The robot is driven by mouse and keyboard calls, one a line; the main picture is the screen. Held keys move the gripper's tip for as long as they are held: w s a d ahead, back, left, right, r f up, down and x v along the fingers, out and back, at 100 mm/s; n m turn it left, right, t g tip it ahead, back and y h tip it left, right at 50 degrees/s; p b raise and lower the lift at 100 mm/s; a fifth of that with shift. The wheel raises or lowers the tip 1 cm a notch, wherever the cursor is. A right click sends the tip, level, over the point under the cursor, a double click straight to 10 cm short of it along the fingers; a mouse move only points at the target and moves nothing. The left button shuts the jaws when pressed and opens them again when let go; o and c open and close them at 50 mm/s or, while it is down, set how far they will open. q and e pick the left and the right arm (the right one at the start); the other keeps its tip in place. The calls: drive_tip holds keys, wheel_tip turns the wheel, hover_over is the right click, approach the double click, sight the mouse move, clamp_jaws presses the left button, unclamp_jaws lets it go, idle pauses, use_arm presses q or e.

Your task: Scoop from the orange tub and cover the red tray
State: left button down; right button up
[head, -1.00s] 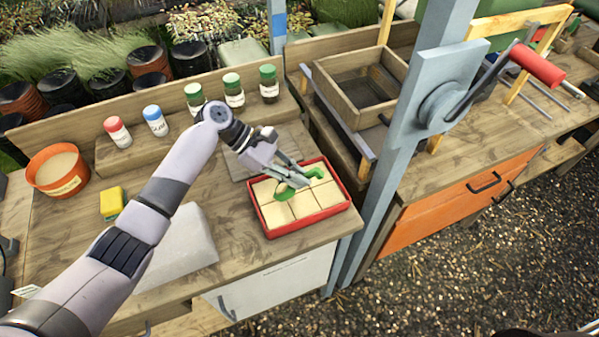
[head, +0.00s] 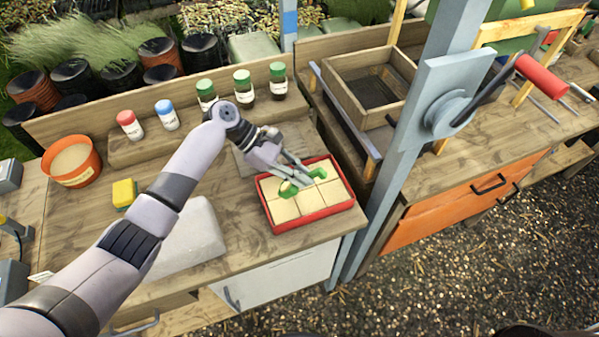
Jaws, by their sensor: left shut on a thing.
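The orange tub (head: 88,177) stands at the left end of the bench, filled with a pale tan material. The red tray (head: 314,229) lies near the bench's right front, holding several square cells with light tan surfaces. My left gripper (head: 297,175) is over the tray's back part, shut on a green scoop (head: 288,189). The scoop's bowl is just above the tray's left-middle cells, and part of the scoop is hidden by the fingers. I cannot tell whether the bowl holds anything. My right gripper is out of view.
Jars with red (head: 130,125), blue (head: 166,115) and green lids stand on a wooden step behind. A yellow sponge (head: 123,192) and a pale slab (head: 190,240) lie left of the tray. A grey-blue post (head: 395,180) rises right of the bench, near a wooden sieve box (head: 370,88).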

use_arm(q)
drive_tip(key=r+y+p, duration=0.1)
drive_tip(key=p, duration=0.2)
drive_tip(key=shift+r, duration=0.1)
drive_tip(key=shift+r+t+y+p, duration=0.4)
drive_tip(key=shift+r+y+p, duration=0.15)
drive_tip(key=shift+p, duration=0.55)
drive_tip(key=shift+d+r+t+y+b, duration=0.1)
drive_tip(key=shift+t+y+b, duration=0.2)
drive_tip(key=shift+y, duration=0.45)
wheel_tip(320, 180, up, 2)
drive_tip(key=t+y, duration=0.1)
drive_tip(key=y, duration=0.3)
drive_tip(key=shift+r, duration=0.2)
drive_tip(key=shift+y, duration=0.3)
